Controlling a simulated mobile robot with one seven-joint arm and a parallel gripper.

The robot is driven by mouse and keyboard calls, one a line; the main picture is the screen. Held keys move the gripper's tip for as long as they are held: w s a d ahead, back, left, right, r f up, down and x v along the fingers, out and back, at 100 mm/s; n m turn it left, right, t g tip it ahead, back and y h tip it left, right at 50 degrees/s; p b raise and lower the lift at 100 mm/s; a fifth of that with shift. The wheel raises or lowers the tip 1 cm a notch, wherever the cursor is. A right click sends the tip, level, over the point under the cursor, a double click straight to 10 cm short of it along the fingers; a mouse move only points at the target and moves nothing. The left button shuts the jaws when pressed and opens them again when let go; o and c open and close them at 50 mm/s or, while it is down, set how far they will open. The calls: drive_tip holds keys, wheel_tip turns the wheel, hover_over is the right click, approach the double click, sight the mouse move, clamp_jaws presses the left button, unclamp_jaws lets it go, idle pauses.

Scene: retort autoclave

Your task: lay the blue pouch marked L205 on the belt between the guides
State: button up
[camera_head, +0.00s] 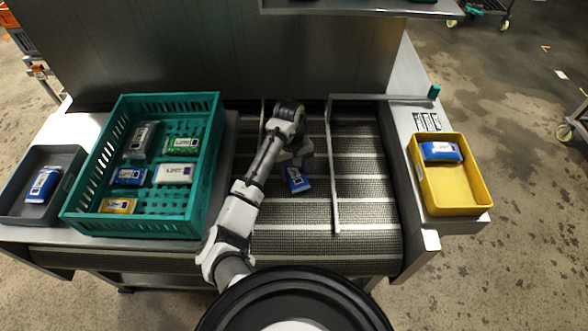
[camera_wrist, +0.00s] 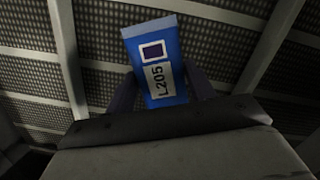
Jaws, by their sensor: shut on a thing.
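The blue pouch marked L205 (camera_wrist: 155,62) is held between the two dark fingers of my gripper (camera_wrist: 160,92) in the wrist view, its label readable. In the head view the pouch (camera_head: 297,179) shows below my gripper (camera_head: 294,160), over the belt (camera_head: 300,212). It lies between the left guide (camera_head: 262,115) and the right guide (camera_head: 332,170) in that view. My gripper is shut on the pouch. My arm hides part of the left guide. I cannot tell whether the pouch touches the belt.
A teal crate (camera_head: 213,135) with several pouches stands left of the belt. A grey tray (camera_head: 75,160) with a blue pouch (camera_head: 43,184) is at the far left. A yellow bin (camera_head: 455,190) with a blue pouch (camera_head: 440,152) is at right. Bare belt lies nearer me.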

drive_tip(key=shift+f, duration=0.25)
drive_tip(key=o, duration=1.2)
drive_tip(key=shift+c, duration=0.2)
drive_tip(key=shift+r+p, duration=0.45)
drive_tip(key=shift+r, duration=0.05)
wheel_tip(320, 180, up, 13)
drive_tip(key=w+p, duration=0.1)
drive_tip(key=w, duration=0.1)
drive_tip(key=shift+a+f, duration=0.2)
drive_tip(key=shift+a, duration=0.2)
